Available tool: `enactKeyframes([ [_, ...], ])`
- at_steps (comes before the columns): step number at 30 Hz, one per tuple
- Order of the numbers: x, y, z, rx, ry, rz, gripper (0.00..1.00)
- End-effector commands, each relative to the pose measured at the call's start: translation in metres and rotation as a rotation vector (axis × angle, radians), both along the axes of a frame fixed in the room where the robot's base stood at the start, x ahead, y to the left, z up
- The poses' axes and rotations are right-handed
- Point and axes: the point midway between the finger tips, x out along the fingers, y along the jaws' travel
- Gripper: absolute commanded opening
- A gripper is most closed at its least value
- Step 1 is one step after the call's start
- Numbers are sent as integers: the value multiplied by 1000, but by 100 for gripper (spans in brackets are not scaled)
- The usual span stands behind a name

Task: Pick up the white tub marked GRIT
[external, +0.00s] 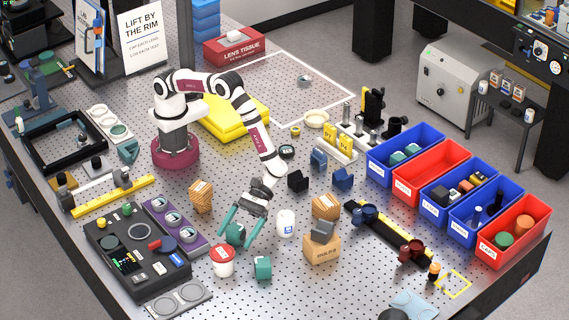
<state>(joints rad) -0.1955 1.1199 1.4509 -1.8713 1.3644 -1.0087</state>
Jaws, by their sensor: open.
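A white tub with red on it (222,264) stands on the perforated table at the front. Its lettering is too small to read, so I cannot confirm GRIT. A second white container with a blue label (286,224) stands to the right of my gripper. My gripper (236,235) has teal fingers spread apart and points down, above and slightly right of the red-marked tub. A teal block (234,236) shows between or behind the fingers; I cannot tell which. I see nothing held.
A teal block (263,268) stands right of the red-marked tub. Cardboard boxes (322,248) stand farther right, and a small brown crate (201,196) stands behind left. A black panel (138,258) lies to the left. Blue and red bins (430,172) line the right side.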

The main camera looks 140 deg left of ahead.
Motion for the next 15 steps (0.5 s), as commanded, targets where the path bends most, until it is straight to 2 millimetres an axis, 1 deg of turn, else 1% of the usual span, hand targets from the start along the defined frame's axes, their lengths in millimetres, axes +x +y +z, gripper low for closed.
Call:
enactKeyframes([
  [2,2,-8,-3,0,1,-2,100],
  [6,11,-34,-9,1,0,-4,100],
  [9,17,-49,-14,1,-1,-3,100],
  [12,19,-53,-17,1,-1,1,100],
  [15,20,-53,-17,2,-2,0,100],
])
